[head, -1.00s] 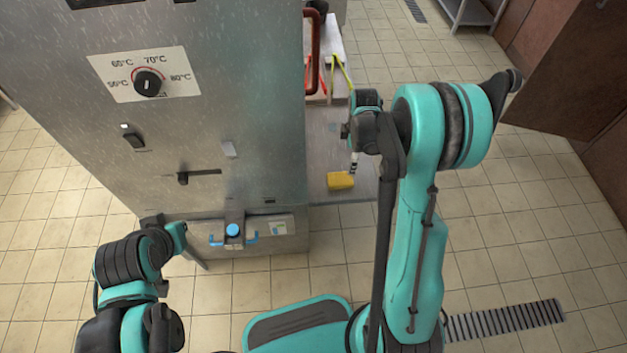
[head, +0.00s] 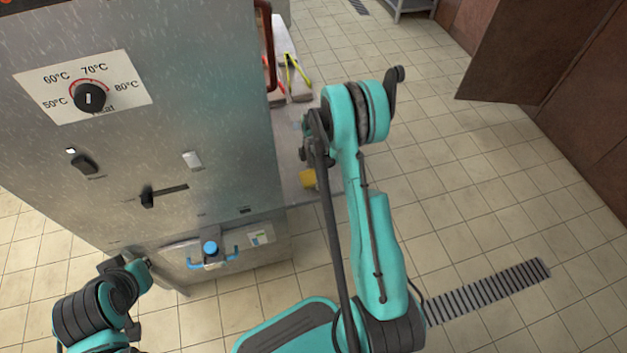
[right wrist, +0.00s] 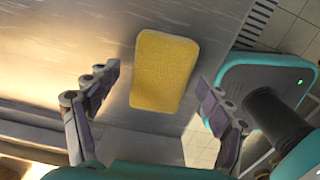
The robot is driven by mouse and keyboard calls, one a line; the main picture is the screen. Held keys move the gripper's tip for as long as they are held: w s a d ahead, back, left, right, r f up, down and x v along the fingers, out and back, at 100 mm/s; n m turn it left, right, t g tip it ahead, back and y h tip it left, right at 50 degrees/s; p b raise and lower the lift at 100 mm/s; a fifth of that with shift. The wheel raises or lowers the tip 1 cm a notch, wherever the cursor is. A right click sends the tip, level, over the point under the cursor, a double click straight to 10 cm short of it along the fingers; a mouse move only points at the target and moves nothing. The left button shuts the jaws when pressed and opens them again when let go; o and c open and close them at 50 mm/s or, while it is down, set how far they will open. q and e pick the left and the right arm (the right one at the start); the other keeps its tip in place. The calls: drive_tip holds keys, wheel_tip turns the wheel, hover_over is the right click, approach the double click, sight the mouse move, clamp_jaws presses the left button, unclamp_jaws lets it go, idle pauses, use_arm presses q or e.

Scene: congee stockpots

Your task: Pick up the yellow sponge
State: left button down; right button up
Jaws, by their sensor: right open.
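The yellow sponge (head: 308,180) lies on a metal shelf beside the large steel cabinet in the head view, partly hidden by my right arm. In the right wrist view the sponge (right wrist: 164,71) lies flat on the metal surface, beyond and between the two open fingers of my right gripper (right wrist: 158,92). The fingers stand apart on either side of it, with nothing between them showing as held. In the head view my right gripper (head: 306,152) is near the sponge, mostly hidden by its own arm. My left gripper (head: 146,268) is low in front of the cabinet; its jaws are unclear.
The steel cabinet (head: 150,180) with a temperature dial (head: 89,97) and switches fills the left. Red and yellow-green handled tools (head: 292,75) lie farther back on the shelf. Tiled floor (head: 480,190) is open to the right.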

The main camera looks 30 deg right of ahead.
sight(314, 175)
drive_tip(key=shift+r, duration=0.1)
drive_tip(key=c, duration=1.2)
drive_tip(key=shift+r, duration=0.1)
drive_tip(key=shift+c, duration=0.2)
drive_tip(key=shift+r+p, duration=0.25)
drive_tip(key=shift+p, duration=0.05)
wheel_tip(314, 175, up, 4)
drive_tip(key=shift+p, duration=1.1)
drive_tip(key=s+d+r+p, duration=0.3)
drive_tip(key=s+d+r, duration=0.3)
drive_tip(key=d, duration=0.3)
drive_tip(key=shift+s+r, duration=0.15)
drive_tip(key=shift+s, duration=0.65)
